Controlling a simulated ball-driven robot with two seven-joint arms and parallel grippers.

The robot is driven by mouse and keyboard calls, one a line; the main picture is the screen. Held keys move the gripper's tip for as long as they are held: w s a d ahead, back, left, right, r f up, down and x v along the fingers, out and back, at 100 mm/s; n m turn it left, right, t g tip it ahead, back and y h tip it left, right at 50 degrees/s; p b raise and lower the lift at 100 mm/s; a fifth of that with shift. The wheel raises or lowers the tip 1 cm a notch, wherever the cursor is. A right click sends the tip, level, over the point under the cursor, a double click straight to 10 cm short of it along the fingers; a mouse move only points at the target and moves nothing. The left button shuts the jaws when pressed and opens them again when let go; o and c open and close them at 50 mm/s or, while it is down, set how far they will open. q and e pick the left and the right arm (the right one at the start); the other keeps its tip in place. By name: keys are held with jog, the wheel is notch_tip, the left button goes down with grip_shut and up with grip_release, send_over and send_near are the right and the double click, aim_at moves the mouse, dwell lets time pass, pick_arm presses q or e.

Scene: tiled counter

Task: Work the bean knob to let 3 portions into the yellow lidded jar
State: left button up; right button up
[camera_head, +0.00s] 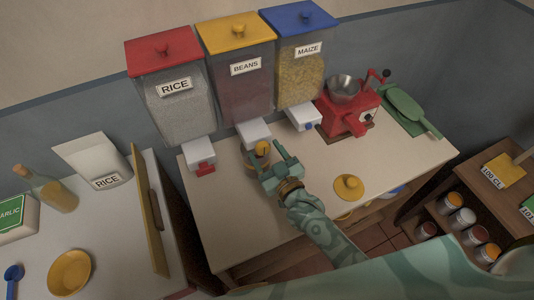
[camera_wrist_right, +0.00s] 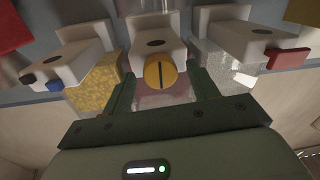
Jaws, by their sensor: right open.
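The bean dispenser (camera_head: 243,88) has a yellow lid and a BEANS label, and stands between the rice and maize dispensers. Its yellow round knob (camera_wrist_right: 159,71), with a dark slot, is on the front of the white spout (camera_head: 253,132). My right gripper (camera_head: 278,172) is open in front of it; in the wrist view its fingers stand either side of the knob, with gaps. A jar (camera_head: 254,162) seems to stand below the bean spout, mostly hidden by the gripper; its contents cannot be told. A yellow lid (camera_head: 348,187) lies apart on the counter. My left gripper is out of view.
The rice dispenser (camera_head: 174,100) with a red knob and the maize dispenser (camera_head: 302,75) with a blue knob flank the bean one. The front left of the counter (camera_head: 220,225) is bare.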

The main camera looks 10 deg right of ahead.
jog(key=c, duration=1)
jog(key=shift+m, duration=0.4)
